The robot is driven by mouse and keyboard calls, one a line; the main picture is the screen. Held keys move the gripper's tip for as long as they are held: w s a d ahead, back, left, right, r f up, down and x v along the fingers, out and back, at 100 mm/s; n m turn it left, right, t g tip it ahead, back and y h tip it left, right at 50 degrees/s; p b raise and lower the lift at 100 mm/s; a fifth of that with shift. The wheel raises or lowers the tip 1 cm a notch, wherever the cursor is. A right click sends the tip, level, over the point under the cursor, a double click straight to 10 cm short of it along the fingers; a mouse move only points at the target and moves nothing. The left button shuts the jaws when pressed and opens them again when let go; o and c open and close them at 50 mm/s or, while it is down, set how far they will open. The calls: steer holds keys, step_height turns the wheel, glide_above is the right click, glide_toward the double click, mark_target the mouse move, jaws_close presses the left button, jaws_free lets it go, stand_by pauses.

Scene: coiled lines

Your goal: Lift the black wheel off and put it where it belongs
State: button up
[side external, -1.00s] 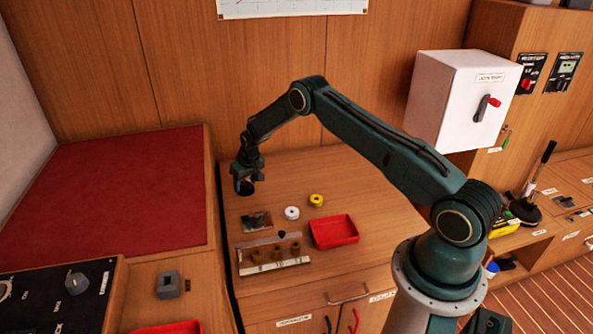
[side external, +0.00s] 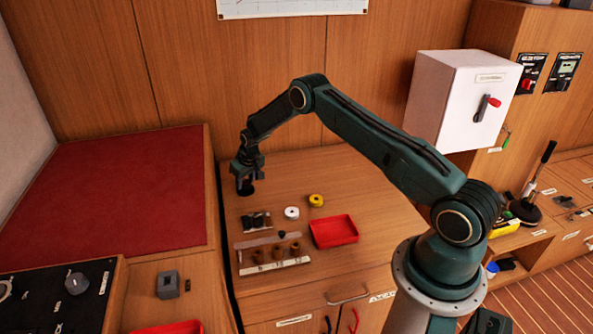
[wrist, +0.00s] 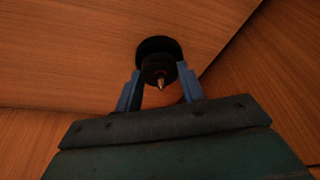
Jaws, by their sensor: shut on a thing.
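The black wheel (wrist: 160,66) is between the two blue fingers of my gripper (wrist: 160,88), which are shut on it. A pointed metal tip sticks out in front of it in the wrist view. A wider dark round shape lies right behind the wheel; I cannot tell whether it is part of the wheel or its shadow. In the side view my gripper (side external: 246,180) points down at the back left of the wooden worktop, with the black wheel (side external: 246,190) at its tips. I cannot tell whether the wheel touches the worktop.
Small dark items (side external: 256,221) lie in front of my gripper. A white roll (side external: 292,213) and a yellow roll (side external: 316,200) stand to their right, near a red tray (side external: 334,232). A rack with brown pegs (side external: 276,254) is at the front. The worktop's back right is clear.

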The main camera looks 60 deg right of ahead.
mark_target(246, 184)
steer(key=shift+r, duration=2.45)
steer(key=shift+r, duration=0.1)
steer(key=shift+s+d+r+n, duration=0.2)
steer(key=shift+s+n, duration=0.1)
steer(key=shift+s, duration=0.15)
steer(key=s+a+r+n+y, duration=0.1)
steer(key=s+r+n, duration=0.3)
steer(key=s, duration=0.6)
steer(key=s+a+r+n+g+y, duration=0.1)
steer(key=s+r+n, duration=0.4)
steer(key=s, duration=0.6)
steer(key=s+a+r+n+g+y, duration=0.1)
steer(key=s+a+r+n+y, duration=0.1)
steer(key=s+n, duration=0.6)
step_height(246, 184, up, 2)
steer(key=s+a, duration=0.1)
steer(key=s, duration=0.1)
steer(key=shift+s+r, duration=0.2)
steer(key=shift+s, duration=0.15)
steer(key=shift+f, duration=0.15)
step_height(246, 184, down, 16)
steer(key=shift+r, duration=0.1)
